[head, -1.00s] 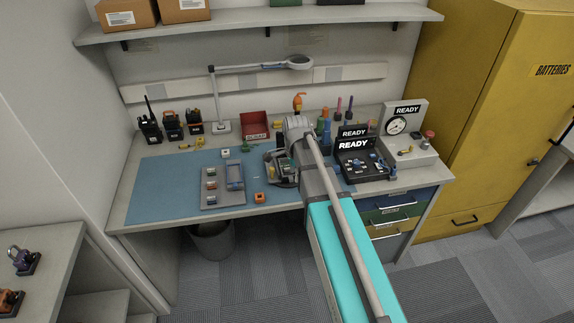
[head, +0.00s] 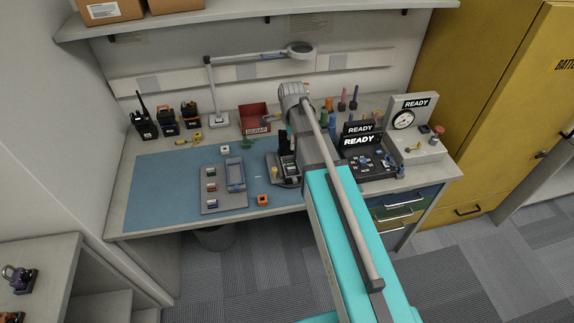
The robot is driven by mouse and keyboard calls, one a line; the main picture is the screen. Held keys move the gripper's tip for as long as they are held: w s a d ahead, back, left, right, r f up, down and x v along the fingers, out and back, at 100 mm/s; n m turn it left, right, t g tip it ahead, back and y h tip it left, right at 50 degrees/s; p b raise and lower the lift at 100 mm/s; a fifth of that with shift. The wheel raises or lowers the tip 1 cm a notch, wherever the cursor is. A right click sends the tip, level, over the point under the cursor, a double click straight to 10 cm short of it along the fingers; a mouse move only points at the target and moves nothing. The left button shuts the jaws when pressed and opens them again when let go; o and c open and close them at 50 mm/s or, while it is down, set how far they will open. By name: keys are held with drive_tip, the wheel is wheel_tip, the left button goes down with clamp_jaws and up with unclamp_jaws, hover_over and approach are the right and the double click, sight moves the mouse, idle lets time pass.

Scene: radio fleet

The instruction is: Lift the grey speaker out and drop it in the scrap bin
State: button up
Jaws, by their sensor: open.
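The red scrap bin (head: 251,115) stands at the back of the bench, its label facing the front. An opened radio (head: 288,168) sits in a dark holder on the right part of the blue mat. The grey speaker cannot be made out for certain at this size; the radio's inside is small and partly covered by my arm. My gripper (head: 286,140) is only partly visible, just above and behind the radio, to the right of and in front of the scrap bin. It is open, and I see nothing held in it.
A grey parts tray (head: 208,208) and an orange block (head: 263,200) lie on the blue mat (head: 160,190). A magnifier lamp (head: 219,118) stands left of the bin. Several radios stand back left. A black READY case (head: 368,165) is at right. The mat's left is clear.

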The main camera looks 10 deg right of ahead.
drive_tip(key=shift+w+d, duration=0.1)
drive_tip(key=shift+w, duration=0.15)
drive_tip(key=shift+f, duration=0.1)
drive_tip(key=b, duration=0.9)
hover_over(292, 168)
drive_tip(key=f, duration=0.8)
drive_tip(key=shift+w+f, duration=0.2)
drive_tip(key=shift+w, duration=0.1)
drive_tip(key=shift+f, duration=0.15)
drive_tip(key=f+b, duration=0.3)
drive_tip(key=shift+s, duration=0.25)
drive_tip(key=shift+f+b, duration=0.95)
clamp_jaws()
